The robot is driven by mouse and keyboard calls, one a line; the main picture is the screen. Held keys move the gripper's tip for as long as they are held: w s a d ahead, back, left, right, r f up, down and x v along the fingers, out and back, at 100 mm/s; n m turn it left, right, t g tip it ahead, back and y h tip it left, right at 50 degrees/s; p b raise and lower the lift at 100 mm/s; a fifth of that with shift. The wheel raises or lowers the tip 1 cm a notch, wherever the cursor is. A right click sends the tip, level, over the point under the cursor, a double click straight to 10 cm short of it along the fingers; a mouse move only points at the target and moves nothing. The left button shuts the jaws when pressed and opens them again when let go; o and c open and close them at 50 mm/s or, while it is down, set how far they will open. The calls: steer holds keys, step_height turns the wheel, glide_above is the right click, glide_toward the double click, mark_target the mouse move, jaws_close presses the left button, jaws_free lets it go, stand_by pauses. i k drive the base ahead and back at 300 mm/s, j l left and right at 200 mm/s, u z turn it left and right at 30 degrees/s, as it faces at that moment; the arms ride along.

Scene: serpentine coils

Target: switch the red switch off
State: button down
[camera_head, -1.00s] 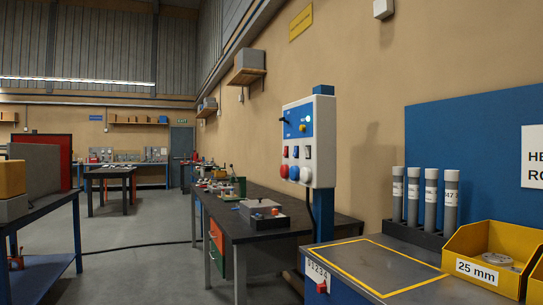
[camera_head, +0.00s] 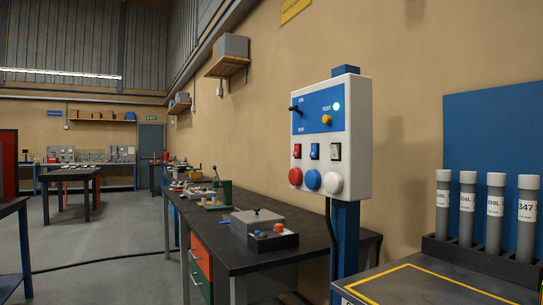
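The red switch (camera_head: 297,151) is a small rocker on the white control box (camera_head: 358,140), left in a row of three rockers. Its on or off position is too small to tell. Below the row are a red round button (camera_head: 295,177), a blue one (camera_head: 312,180) and a white one (camera_head: 333,183). My gripper is not in view.
The box stands on a blue post (camera_head: 345,240). A dark workbench (camera_head: 240,238) with a grey device (camera_head: 257,222) is left of it. A yellow-lined bench (camera_head: 430,283) with grey tubes (camera_head: 466,208) is at the right. Open floor (camera_head: 110,240) lies to the left.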

mark_target(296, 153)
steer(key=i+j, duration=0.65)
steer(key=i, duration=0.25)
steer(key=i+j, duration=0.35)
steer(key=i, duration=0.15)
steer(key=i+j+u, duration=0.1)
steer(key=i+j, duration=0.25)
steer(key=i, duration=0.1)
